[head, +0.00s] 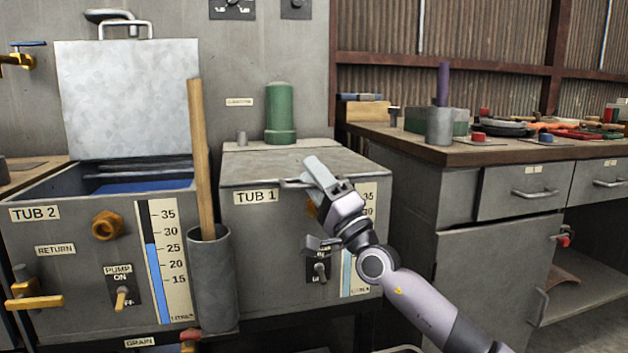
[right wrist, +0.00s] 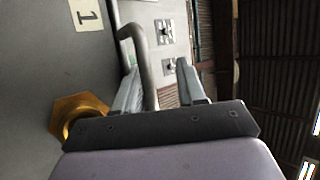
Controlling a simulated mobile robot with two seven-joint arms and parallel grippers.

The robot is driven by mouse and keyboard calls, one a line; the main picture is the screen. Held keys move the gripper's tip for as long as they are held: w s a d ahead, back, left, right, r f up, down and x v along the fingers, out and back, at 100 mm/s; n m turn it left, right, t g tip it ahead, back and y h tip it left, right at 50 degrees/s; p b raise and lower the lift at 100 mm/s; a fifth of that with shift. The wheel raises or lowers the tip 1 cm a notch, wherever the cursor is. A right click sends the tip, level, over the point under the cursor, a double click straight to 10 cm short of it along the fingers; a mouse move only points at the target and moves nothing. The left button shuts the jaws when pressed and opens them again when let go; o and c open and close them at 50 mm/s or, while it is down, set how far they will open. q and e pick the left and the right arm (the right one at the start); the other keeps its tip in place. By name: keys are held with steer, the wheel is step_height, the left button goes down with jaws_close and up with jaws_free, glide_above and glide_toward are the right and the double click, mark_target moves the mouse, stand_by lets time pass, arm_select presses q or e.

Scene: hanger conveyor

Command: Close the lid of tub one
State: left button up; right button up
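Tub one (head: 260,245), a grey metal tank labelled TUB 1, stands in the middle of the head view. Its grey lid (head: 265,168) lies flat, or nearly flat, across the top; a small gap cannot be ruled out. My right gripper (head: 306,172) is at the lid's front edge. In the right wrist view a curved grey handle (right wrist: 150,65) passes between the two fingers of my right gripper (right wrist: 158,88). The fingers are apart, with space beside the handle. The gripper hides part of the front edge in the head view. My left gripper is not in view.
Tub two (head: 70,245) stands left with its lid (head: 130,95) upright. A grey tube (head: 213,280) holding a wooden stick stands between the tubs. A green cylinder (head: 280,113) stands behind the tub one lid. A workbench with tools (head: 470,152) is at right.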

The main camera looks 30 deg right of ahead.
steer(key=shift+w, duration=0.1)
steer(key=shift+f, duration=0.15)
steer(key=shift+s+f, duration=0.15)
steer(key=shift+s, duration=0.1)
steer(key=v, duration=0.6)
steer(key=shift+s, duration=0.25)
steer(key=shift+d+f, duration=0.1)
steer(key=shift+d, duration=0.05)
